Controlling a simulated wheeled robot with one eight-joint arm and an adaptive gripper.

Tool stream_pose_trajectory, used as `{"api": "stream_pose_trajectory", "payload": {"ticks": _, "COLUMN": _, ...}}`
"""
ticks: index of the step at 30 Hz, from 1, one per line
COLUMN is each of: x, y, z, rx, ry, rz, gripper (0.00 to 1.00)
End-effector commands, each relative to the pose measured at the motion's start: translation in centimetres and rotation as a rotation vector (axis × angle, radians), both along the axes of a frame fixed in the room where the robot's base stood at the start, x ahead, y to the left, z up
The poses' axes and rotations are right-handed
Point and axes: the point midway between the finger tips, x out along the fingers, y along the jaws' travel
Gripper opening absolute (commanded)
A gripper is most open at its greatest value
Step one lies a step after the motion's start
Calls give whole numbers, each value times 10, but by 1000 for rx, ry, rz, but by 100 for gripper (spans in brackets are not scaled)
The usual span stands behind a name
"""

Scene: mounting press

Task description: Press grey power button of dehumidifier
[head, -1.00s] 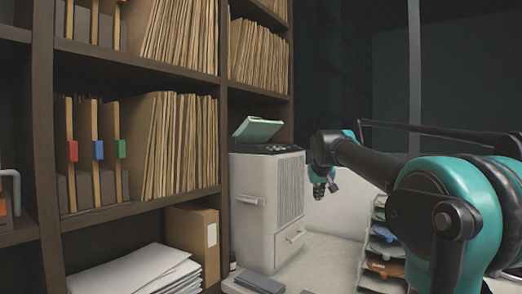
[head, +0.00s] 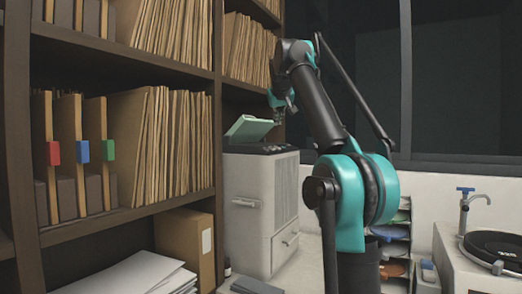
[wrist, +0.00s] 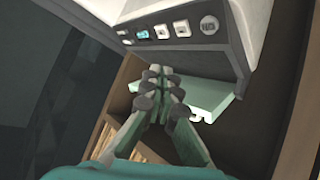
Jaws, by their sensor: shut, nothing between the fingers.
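The dehumidifier (head: 243,200) is a pale upright cabinet with a dark top panel and a raised green flap (head: 249,128). In the wrist view its control panel (wrist: 170,48) shows a round grey button (wrist: 209,25) at the right end. Beside it are pale square buttons (wrist: 183,29) and a small lit cyan display (wrist: 143,34). My gripper (head: 280,118) is above the panel's back right, near the flap. In the wrist view my gripper (wrist: 163,78) is shut and empty, its fingertips over the flap's side of the panel and apart from the grey button.
A dark shelf (head: 219,90) with upright folders stands left of and behind the dehumidifier. A stack of coloured trays (head: 397,270) stands to the right.

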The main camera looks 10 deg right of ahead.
Motion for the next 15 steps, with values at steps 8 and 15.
{"api": "stream_pose_trajectory", "payload": {"ticks": 8, "x": 0, "y": 0, "z": 1, "rx": -1, "ry": -1, "rz": 1, "gripper": 0}}
{"api": "stream_pose_trajectory", "payload": {"ticks": 15, "x": 2, "y": 3, "z": -7, "rx": -2, "ry": 0, "rz": 1, "gripper": 0}}
